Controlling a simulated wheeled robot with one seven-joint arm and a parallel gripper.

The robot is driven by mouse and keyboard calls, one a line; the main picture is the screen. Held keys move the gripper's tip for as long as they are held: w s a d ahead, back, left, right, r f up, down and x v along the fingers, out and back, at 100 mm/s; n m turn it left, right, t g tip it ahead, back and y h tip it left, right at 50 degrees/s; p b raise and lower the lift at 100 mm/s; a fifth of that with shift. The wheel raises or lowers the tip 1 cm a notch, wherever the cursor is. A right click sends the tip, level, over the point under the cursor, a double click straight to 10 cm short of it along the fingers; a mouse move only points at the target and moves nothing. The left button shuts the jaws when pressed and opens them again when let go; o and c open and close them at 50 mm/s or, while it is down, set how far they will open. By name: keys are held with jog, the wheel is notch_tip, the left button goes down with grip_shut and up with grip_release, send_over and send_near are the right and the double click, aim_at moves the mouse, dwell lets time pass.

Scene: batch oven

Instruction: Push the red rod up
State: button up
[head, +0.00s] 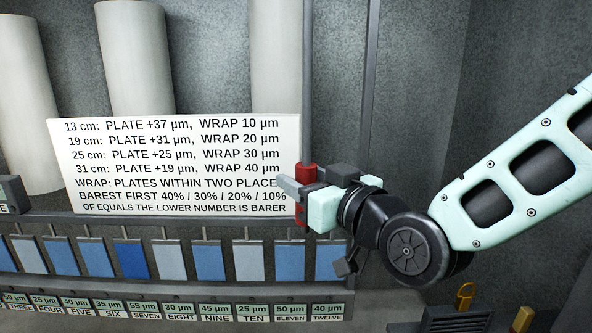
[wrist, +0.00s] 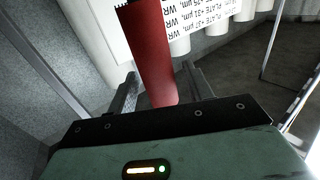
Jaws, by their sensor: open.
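The red rod (head: 307,171) is upright on a grey vertical bar, right of the white sign in the head view. Its middle is partly hidden by my gripper; red shows above and below the fingers. In the wrist view the red rod (wrist: 150,62) stands between the two fingers. My gripper (head: 308,184) is open, with its fingers on either side of the rod; it also shows in the wrist view (wrist: 158,88). I cannot tell whether either finger touches the rod.
The white sign (head: 175,165) with printed settings is close to the left of my gripper. Below it hangs a row of blue and grey plates (head: 130,259) above numbered labels (head: 145,307). A padlock (head: 464,296) is at lower right. Pale cylinders (head: 135,60) stand behind.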

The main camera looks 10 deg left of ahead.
aim_at(310, 141)
grip_shut()
notch_tip(310, 141, up, 7)
jog(key=shift+w+a+f+p, duration=0.1)
jog(key=shift+p, duration=0.3)
grip_release()
jog(key=shift+f, duration=0.1)
jog(key=shift+f, duration=0.1)
